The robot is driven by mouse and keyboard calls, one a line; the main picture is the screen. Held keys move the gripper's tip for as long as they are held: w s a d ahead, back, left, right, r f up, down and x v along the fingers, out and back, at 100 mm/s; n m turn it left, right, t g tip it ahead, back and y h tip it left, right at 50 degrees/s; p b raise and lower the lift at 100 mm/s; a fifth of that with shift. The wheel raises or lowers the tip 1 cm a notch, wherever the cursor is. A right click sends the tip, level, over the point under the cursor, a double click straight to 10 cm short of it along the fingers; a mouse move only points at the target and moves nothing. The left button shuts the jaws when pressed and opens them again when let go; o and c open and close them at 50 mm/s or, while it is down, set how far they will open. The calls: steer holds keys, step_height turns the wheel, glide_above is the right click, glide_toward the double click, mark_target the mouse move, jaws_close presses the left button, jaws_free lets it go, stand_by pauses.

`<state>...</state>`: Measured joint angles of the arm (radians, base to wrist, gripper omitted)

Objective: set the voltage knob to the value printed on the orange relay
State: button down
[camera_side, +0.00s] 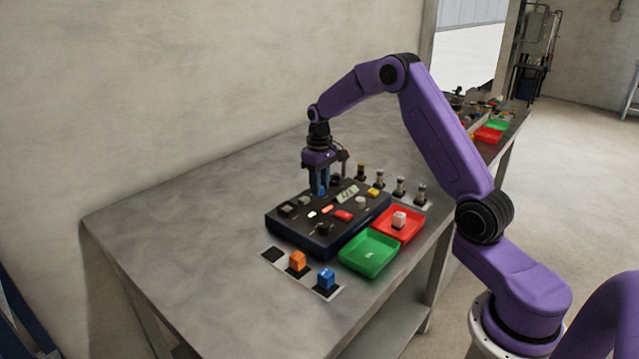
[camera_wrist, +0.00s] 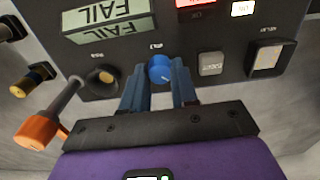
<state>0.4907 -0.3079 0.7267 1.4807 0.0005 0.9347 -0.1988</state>
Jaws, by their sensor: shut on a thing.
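My gripper (camera_side: 319,187) reaches down onto the dark control panel (camera_side: 292,232). In the wrist view my gripper (camera_wrist: 160,85) has its two blue fingers closed on the sides of a round blue knob (camera_wrist: 160,68). The knob has a pale pointer mark; its label is too small to read surely, so I cannot confirm that it is the voltage knob. The orange relay (camera_side: 298,261) stands upright in a dark socket on the strip in front of the panel. Its printed value is not readable.
A blue relay (camera_side: 326,279), a green tray (camera_side: 370,262) and a red tray (camera_side: 412,232) holding a white block surround the panel. The table's left is clear.

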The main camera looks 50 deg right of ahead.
steer(key=c, duration=0.9)
jaws_free()
steer(key=shift+o, duration=0.2)
steer(key=shift+r, duration=0.15)
step_height(320, 180, up, 17)
steer(key=shift+r, duration=0.15)
